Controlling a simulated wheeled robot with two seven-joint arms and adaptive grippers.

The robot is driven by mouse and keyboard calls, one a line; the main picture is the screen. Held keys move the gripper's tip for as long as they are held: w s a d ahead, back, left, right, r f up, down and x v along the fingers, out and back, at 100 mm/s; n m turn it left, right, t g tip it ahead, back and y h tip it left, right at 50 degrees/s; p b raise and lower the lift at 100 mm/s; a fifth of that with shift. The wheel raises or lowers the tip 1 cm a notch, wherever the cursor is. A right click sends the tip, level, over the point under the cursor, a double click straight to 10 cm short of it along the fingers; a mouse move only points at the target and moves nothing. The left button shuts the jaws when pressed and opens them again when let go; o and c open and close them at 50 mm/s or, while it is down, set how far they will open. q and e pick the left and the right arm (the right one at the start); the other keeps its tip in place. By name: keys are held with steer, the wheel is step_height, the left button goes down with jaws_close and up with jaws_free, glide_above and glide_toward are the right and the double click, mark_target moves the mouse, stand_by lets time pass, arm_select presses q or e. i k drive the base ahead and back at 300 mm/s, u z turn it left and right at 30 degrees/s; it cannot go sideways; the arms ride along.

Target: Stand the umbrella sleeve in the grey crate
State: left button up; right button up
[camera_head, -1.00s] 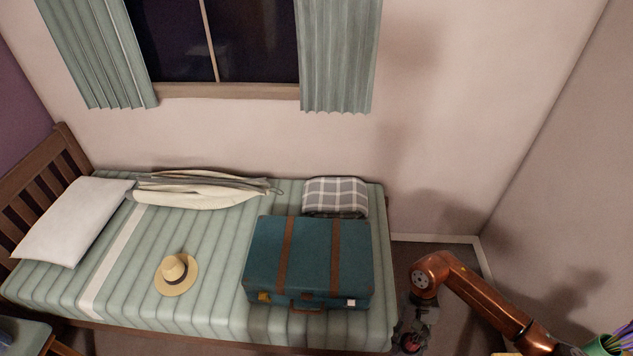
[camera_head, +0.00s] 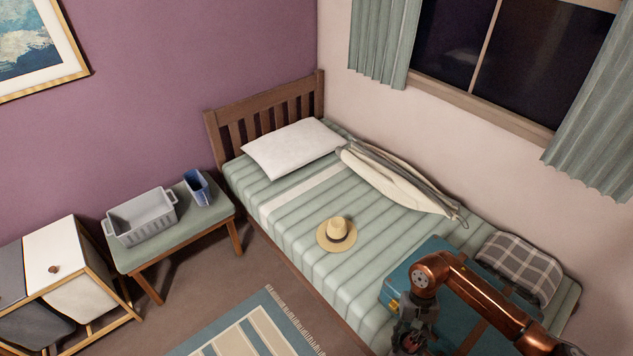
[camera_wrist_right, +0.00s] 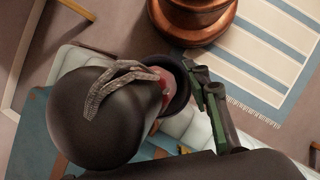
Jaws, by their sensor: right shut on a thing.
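The grey crate (camera_head: 128,238) stands on a padded bench at the left in the head view; it has handles at its ends and looks empty. My right gripper (camera_head: 408,342) is at the bottom of the head view, over the near edge of the bed by the suitcase. In the right wrist view my right gripper (camera_wrist_right: 190,88) is shut on a large dark brown rounded thing with a braided cord loop, seemingly the umbrella sleeve (camera_wrist_right: 90,130). Most of its length is hidden. A small red patch shows beside it. My left gripper is not in view.
A blue open container (camera_head: 196,188) stands right of the crate on the bench (camera_head: 205,216). A laundry hamper (camera_head: 85,280) stands left of it. The bed holds a straw hat (camera_head: 336,235), a teal suitcase (camera_head: 402,277) and a pillow (camera_head: 290,147). Floor and rug (camera_head: 250,330) lie clear in front.

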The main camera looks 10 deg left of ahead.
mark_target(146, 219)
steer(key=u, duration=2.05)
steer(key=i, duration=2.9)
